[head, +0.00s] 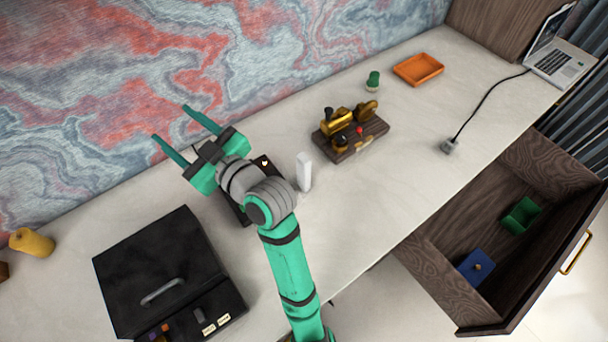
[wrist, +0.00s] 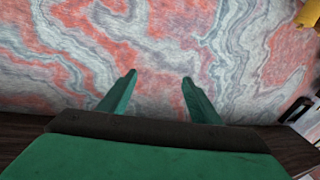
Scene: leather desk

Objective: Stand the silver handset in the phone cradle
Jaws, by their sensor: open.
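A pale, slim upright block, apparently the silver handset (head: 304,172), stands just right of my arm in the head view. A dark base (head: 262,163) with a small light spot is partly hidden behind my wrist; I cannot tell if it is the phone cradle, or whether the handset touches it. My gripper (head: 172,128) is open and empty, raised left of the handset and pointing towards the marbled wall. In the wrist view its two green fingers (wrist: 158,78) are spread with only wall between them. Neither handset nor cradle is identifiable there.
A black case (head: 150,255) lies front left, near a yellow vase-like object (head: 33,242). A brass device on a wooden base (head: 350,135), a green-topped item (head: 373,81) and an orange tray (head: 418,69) stand behind right.

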